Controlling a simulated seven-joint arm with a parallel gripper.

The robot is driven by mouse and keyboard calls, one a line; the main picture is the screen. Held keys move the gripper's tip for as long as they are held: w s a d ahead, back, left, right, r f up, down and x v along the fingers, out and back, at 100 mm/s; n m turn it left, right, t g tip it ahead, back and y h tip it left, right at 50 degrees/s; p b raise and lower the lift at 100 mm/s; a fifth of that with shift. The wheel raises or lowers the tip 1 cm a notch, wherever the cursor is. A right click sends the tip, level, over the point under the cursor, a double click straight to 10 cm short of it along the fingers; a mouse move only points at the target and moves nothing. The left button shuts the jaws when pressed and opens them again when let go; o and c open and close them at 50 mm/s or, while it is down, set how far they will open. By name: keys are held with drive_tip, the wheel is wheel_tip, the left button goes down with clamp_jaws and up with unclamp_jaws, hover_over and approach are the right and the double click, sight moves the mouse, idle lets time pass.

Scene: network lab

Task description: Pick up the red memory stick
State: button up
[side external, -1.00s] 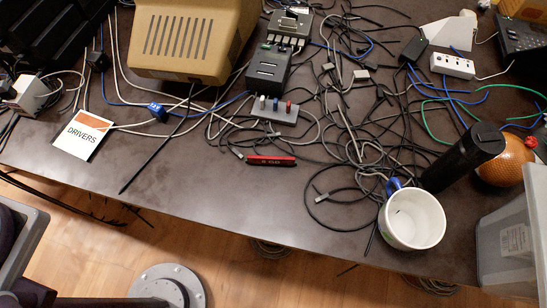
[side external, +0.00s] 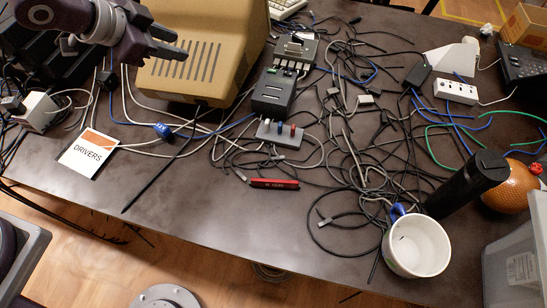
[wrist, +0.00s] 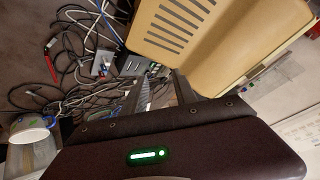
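A grey holder (side external: 262,136) on the table has several small upright sticks in it, coloured white, blue and red. The red stick (side external: 292,130) stands at its right end, behind the front edge. My gripper (side external: 178,43) is at the upper left, above the beige case, far from both red things. Its fingers are apart and empty.
A beige vented case (side external: 205,55) stands behind the holder's left, with a black box (side external: 272,92) behind the holder. Tangled cables (side external: 345,150) cover the middle. A white mug (side external: 417,247), a black cylinder (side external: 468,184) and an orange ball (side external: 512,186) stand right. Front-left table is mostly clear.

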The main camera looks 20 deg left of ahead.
drive_tip(key=d+f+m+g+h, duration=0.1)
drive_tip(key=d+f+m+h, duration=0.1)
drive_tip(key=d+f, duration=0.5)
drive_tip(key=m+g+h, duration=0.4)
drive_tip(key=g+h, duration=0.1)
drive_tip(key=h, duration=0.3)
approach(279, 181)
drive_tip(key=d+f, duration=0.2)
drive_tip(key=shift+s+d, duration=0.1)
drive_tip(key=shift+d, duration=0.15)
drive_tip(key=shift+s+d+f+h, duration=0.1)
drive_tip(key=shift+s+d+h, duration=0.05)
drive_tip(key=shift+d+h, duration=0.15)
drive_tip(key=x, duration=0.3)
drive_tip(key=w+x, duration=0.1)
drive_tip(key=x, duration=0.2)
drive_tip(key=shift+w+d, duration=0.1)
drive_tip(key=shift+d, duration=0.1)
clamp_jaws()
